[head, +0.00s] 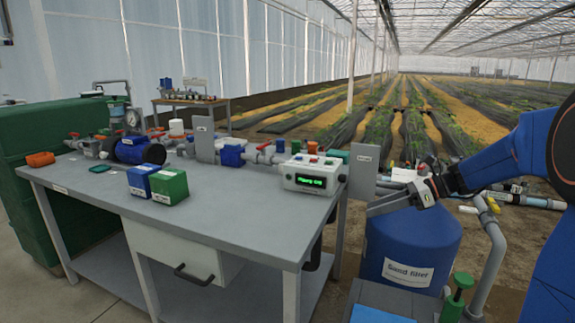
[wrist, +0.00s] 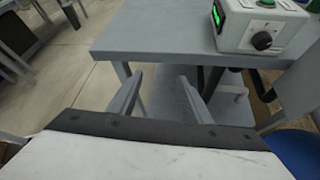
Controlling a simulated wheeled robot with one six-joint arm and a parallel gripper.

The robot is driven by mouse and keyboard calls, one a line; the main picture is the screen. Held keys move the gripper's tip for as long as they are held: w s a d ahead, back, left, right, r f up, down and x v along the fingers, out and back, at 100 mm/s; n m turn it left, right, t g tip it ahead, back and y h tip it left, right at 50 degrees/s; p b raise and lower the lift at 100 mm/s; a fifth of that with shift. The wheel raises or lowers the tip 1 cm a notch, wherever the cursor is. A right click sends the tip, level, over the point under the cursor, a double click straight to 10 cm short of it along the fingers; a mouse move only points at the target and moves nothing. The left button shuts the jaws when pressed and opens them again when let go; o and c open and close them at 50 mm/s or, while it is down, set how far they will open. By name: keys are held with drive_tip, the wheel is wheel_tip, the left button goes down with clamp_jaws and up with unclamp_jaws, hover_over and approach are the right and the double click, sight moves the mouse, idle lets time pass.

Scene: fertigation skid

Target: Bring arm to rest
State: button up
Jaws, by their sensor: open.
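My gripper (head: 382,198) is at the right of the head view, on the blue arm reaching in from the right edge. It is beside the bench's right end and above the blue sand filter (head: 410,247). In the wrist view my gripper (wrist: 160,88) has its two fingers spread apart with nothing between them. The grey bench (head: 240,215) stands to the left of it in the head view. The white control box (head: 310,174) with a green display sits on the bench's right end; it also shows at the top right of the wrist view (wrist: 262,24).
A blue box (head: 142,180) and a green box (head: 169,186) stand on the bench, with a blue pump (head: 140,150) and pipework behind. A grey pipe (head: 492,250) and a green-handled valve (head: 459,285) stand near the filter. The front bench top is mostly clear.

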drive_tip(key=s+a+f+n+h, duration=0.1)
drive_tip(key=s+n+h, duration=0.15)
drive_tip(key=s, duration=0.35)
drive_tip(key=s+a+f+n+g+h, duration=0.1)
drive_tip(key=s+n, duration=0.3)
drive_tip(key=s, duration=0.2)
drive_tip(key=s+a+f+n+h, duration=0.1)
drive_tip(key=s+a+n+h, duration=0.1)
drive_tip(key=s+n, duration=0.35)
drive_tip(key=s+d+f+n+t+h, duration=0.1)
drive_tip(key=s+d+f+n+h, duration=0.1)
drive_tip(key=s+n, duration=0.3)
drive_tip(key=s+d+f+n+t+h, duration=0.1)
drive_tip(key=s+d+f+n+h, duration=0.2)
drive_tip(key=s+n, duration=0.3)
drive_tip(key=s+d+h, duration=0.1)
drive_tip(key=s, duration=0.4)
drive_tip(key=shift+s+d+t, duration=0.2)
drive_tip(key=shift+d+t, duration=0.15)
drive_tip(key=shift+t, duration=0.05)
drive_tip(key=shift+h, duration=0.25)
drive_tip(key=shift+c, duration=0.4)
